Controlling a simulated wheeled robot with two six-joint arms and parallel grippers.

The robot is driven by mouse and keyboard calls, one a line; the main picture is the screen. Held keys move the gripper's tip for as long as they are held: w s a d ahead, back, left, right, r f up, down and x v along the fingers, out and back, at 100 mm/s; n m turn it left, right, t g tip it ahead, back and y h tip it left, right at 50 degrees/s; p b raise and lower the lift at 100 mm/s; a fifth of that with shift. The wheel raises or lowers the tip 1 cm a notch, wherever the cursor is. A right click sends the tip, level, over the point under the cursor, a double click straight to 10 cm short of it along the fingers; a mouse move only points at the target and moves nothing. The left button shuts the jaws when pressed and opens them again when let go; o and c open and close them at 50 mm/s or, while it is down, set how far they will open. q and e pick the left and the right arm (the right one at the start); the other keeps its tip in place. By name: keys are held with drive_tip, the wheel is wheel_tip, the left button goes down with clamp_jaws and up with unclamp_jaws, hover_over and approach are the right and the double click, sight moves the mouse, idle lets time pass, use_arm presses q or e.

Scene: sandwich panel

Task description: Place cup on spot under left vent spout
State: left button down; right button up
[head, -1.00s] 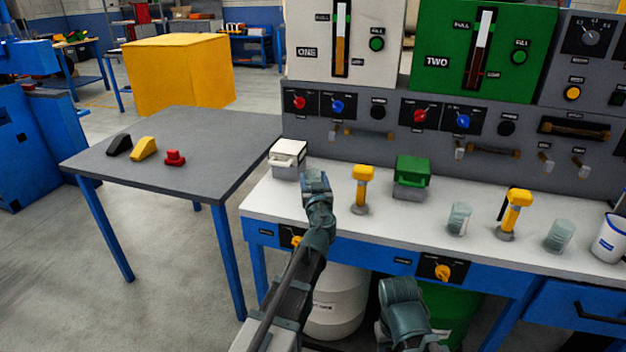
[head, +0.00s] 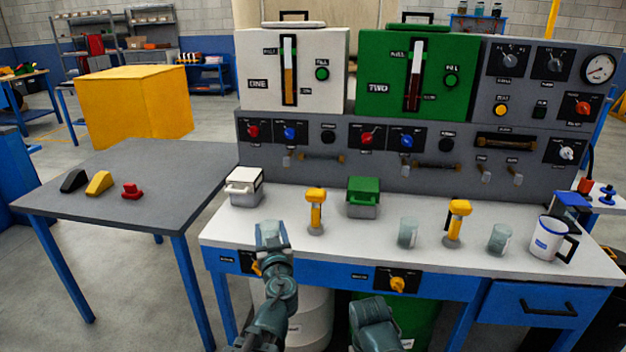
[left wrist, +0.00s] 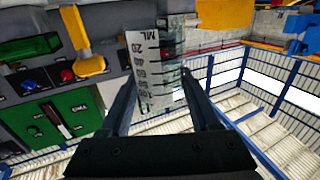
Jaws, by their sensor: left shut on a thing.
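My left gripper (head: 270,232) is shut on a clear cup with black ML markings, which shows between the fingers in the left wrist view (left wrist: 155,70). In the head view the gripper appears over the white bench's (head: 335,245) front left edge, in front of the white box. Two other clear cups (head: 408,232) (head: 500,239) stand on the bench to the right. My right gripper is not visible; only part of that arm shows.
A white box (head: 244,187), a green box (head: 363,198), yellow-topped posts (head: 316,210) (head: 456,222) and a white mug (head: 551,240) stand on the bench.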

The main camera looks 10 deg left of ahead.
use_arm(q)
wheel_tip(320, 180, up, 23)
drive_tip(key=p, duration=2.2)
drive_tip(key=shift+f, duration=0.15)
wheel_tip(320, 180, down, 23)
drive_tip(key=b, duration=2.3)
drive_tip(key=shift+f, duration=0.2)
drive_tip(key=shift+r, duration=0.1)
